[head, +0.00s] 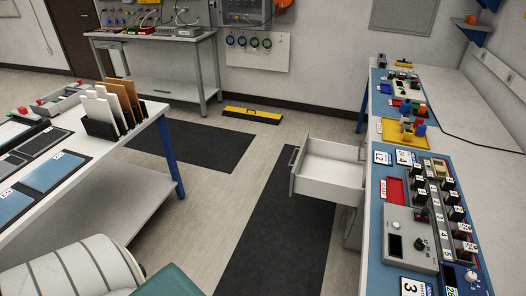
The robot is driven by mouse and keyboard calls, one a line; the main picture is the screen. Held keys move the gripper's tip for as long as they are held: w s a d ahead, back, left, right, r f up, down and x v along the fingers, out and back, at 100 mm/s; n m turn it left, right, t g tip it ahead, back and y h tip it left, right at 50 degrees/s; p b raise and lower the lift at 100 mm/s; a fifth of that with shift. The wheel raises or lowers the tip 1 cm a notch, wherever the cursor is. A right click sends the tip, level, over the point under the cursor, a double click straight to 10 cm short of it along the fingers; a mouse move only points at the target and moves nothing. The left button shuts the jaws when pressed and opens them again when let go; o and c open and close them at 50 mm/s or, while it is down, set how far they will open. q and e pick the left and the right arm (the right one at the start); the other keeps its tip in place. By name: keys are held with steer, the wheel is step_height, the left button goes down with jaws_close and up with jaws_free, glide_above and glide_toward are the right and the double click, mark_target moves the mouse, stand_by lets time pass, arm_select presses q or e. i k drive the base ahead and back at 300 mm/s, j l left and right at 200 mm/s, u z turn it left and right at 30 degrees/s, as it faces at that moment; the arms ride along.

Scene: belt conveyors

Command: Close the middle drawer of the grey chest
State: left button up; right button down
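The open drawer (330,170) is white and empty inside. It juts out to the left from under the right-hand workbench, over the floor. Its front panel, with a dark handle (293,157), faces left. The grey chest (353,228) shows only as a narrow strip below the drawer at the bench edge. The bench top hides the rest of it, and I cannot tell from this view which drawer level is open. Neither of my grippers shows in the head view.
The right workbench (372,270) carries several devices and trays. A left table (140,128) holds a black rack and panels. Dark mats (275,240) lie on the floor between them, with clear floor around the drawer. A yellow-black bar (252,115) lies farther back.

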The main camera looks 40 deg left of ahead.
mark_target(328, 170)
steer(key=k+j+u, duration=0.1)
steer(key=j, duration=1.3)
steer(key=j+u, duration=0.1)
steer(key=j, duration=1.25)
steer(key=i+j+z, duration=0.15)
steer(key=i, duration=0.3)
